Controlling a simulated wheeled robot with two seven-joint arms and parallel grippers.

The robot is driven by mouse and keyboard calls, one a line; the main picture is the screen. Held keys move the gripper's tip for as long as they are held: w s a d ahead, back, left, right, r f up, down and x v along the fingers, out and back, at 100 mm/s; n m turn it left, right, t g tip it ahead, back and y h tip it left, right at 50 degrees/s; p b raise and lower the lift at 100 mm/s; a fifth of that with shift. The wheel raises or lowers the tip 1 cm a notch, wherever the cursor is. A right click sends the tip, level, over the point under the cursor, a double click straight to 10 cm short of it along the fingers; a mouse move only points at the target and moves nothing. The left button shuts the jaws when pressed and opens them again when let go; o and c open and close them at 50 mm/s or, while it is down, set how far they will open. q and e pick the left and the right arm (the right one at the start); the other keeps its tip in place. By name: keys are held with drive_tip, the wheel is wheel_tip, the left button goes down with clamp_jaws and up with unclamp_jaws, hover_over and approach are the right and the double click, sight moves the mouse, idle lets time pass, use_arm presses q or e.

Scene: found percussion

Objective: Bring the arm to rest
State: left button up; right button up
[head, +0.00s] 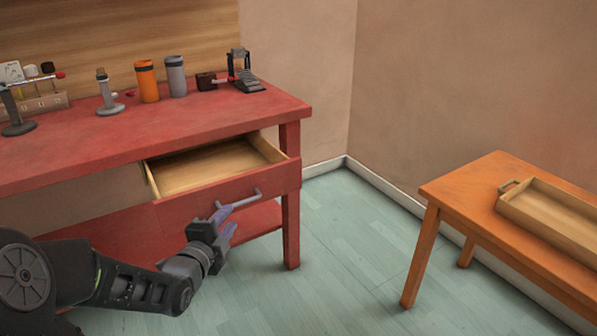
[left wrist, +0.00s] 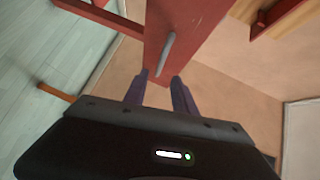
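My left gripper (head: 226,222) is in front of the red bench's pulled-out drawer, close to its grey handle (head: 238,203). Its two purple-grey fingers are apart with nothing between them. In the left wrist view the fingers (left wrist: 160,92) are also spread, and the handle (left wrist: 166,54) shows beyond them. A gap seems to lie between fingertips and handle, but the exact distance is hard to tell. The drawer (head: 228,194) stands open and its visible inside is empty. My right gripper is in neither view.
The red bench (head: 150,135) carries an orange canister (head: 147,82), a grey canister (head: 176,77), a dark pedal-like device (head: 245,74) and stands along its back. An orange table (head: 470,205) with a wooden tray (head: 545,208) stands at right. The floor between is clear.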

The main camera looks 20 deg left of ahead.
use_arm(q)
drive_tip(key=s+d+f+n+g+h, duration=0.15)
drive_tip(key=d+f+n+g, duration=0.25)
drive_tip(key=d+f+n, duration=0.45)
drive_tip(key=s+d+f+n+g+h, duration=0.1)
drive_tip(key=d+f+n+g+h, duration=0.3)
drive_tip(key=f, duration=0.8)
drive_tip(key=s+d+f+n+g+h, duration=0.2)
drive_tip(key=s+d+f+n+g, duration=0.35)
drive_tip(key=s+d+f, duration=1.45)
wheel_tip(320, 180, up, 24)
drive_tip(key=s+d+m+g+p, duration=0.1)
drive_tip(key=d+g+p, duration=0.1)
drive_tip(key=p, duration=2)
drive_tip(key=shift+s+m+p, duration=0.2)
drive_tip(key=shift+m+p, duration=0.1)
drive_tip(key=shift+m, duration=0.1)
drive_tip(key=shift+y, duration=0.25)
